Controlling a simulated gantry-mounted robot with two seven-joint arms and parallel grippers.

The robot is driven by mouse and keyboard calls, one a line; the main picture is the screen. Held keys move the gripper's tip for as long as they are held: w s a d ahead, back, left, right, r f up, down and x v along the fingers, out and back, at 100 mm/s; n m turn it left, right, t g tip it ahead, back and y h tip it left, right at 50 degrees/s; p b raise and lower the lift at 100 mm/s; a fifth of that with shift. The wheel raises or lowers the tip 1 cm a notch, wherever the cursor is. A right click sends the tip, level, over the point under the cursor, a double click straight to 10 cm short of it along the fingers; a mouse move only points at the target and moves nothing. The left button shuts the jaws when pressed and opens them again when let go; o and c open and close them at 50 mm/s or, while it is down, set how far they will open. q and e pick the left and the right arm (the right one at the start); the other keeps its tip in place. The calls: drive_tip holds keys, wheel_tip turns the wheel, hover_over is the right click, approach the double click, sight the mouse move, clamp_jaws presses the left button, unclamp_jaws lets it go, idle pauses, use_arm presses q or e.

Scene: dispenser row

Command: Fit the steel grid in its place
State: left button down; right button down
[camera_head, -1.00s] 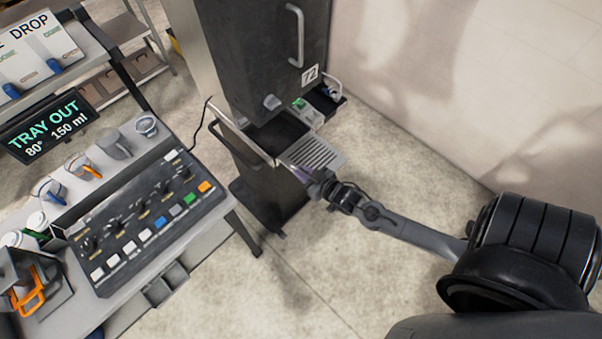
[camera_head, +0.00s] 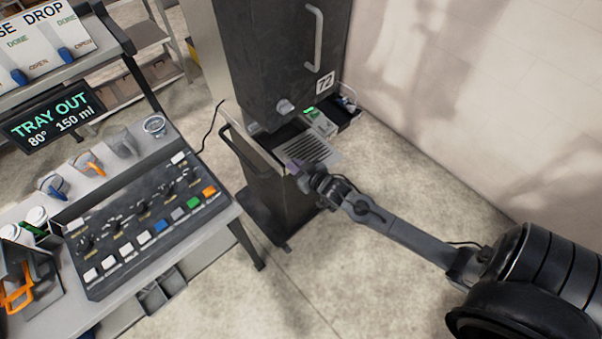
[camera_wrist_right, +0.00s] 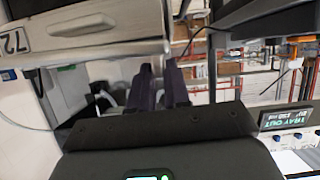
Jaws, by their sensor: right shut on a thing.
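The steel grid (camera_head: 318,150), a pale slotted plate, is over the dispenser's tray bay in the head view. My right gripper (camera_head: 302,170) is shut on its near edge. The grid overlaps most of the dark bay opening, whose pale side rim (camera_head: 262,157) shows at left. Whether the grid rests in the bay or hovers above it I cannot tell. In the right wrist view the two dark fingers (camera_wrist_right: 160,88) show close together, and their hold on the grid is unclear. My left gripper is not in view.
The black dispenser (camera_head: 268,60) with a door handle stands over the bay. A small box with a green light (camera_head: 312,113) is beside the bay. A control table (camera_head: 150,225) with buttons and cups is at left. A display (camera_head: 52,118) reads "TRAY OUT".

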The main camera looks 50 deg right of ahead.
sight(274, 151)
drive_tip(key=shift+w+d+f+b, duration=0.1)
drive_tip(key=shift+w+d+b, duration=0.1)
drive_tip(key=shift+w+b, duration=1.25)
drive_tip(key=shift+w+d+b, duration=0.2)
drive_tip(key=shift+w+b, duration=0.55)
drive_tip(key=shift+w, duration=1.25)
drive_tip(key=shift+w+d+b, duration=0.1)
drive_tip(key=shift+w+b, duration=0.8)
drive_tip(key=shift+w, duration=0.4)
drive_tip(key=shift+w+d+b, duration=0.1)
drive_tip(key=shift+w+b, duration=0.3)
drive_tip(key=shift+w, duration=0.2)
drive_tip(key=shift+w, duration=0.1)
drive_tip(key=shift+n, duration=0.4)
drive_tip(key=shift+f, duration=0.55)
drive_tip(key=c, duration=1)
unclamp_jaws()
